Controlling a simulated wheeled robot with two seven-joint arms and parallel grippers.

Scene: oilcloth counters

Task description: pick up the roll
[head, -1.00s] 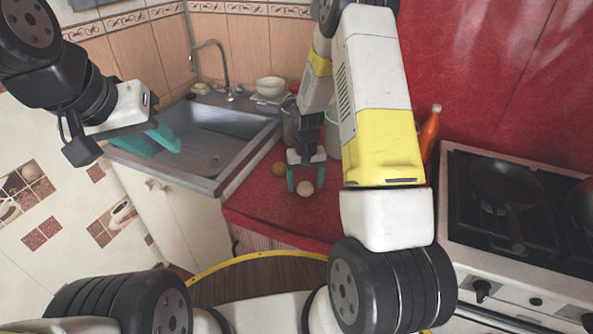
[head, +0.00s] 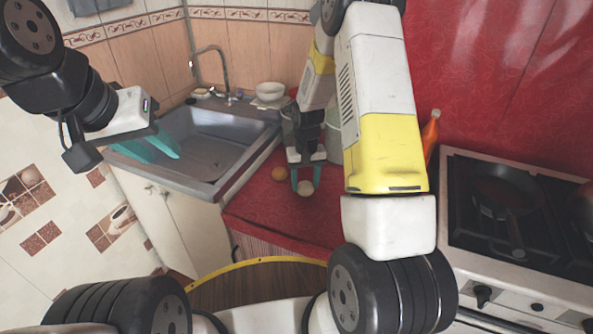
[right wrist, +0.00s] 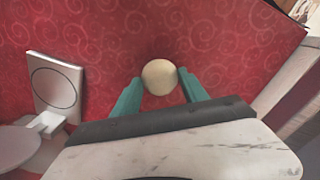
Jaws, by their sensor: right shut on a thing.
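The roll (head: 305,188) is a small, pale, round thing at the front of the red counter (head: 262,205). In the right wrist view the roll (right wrist: 160,77) sits between the teal fingertips. My right gripper (head: 305,180) reaches down over the counter and is shut on the roll, one finger on each side. It also shows in the right wrist view (right wrist: 161,82). I cannot tell whether the roll touches the counter.
The sink (head: 215,135), a white bowl (head: 270,91) and an orange bottle (head: 430,133) stand further back. The stove (head: 463,165) with a pan (head: 505,192) is at the right.

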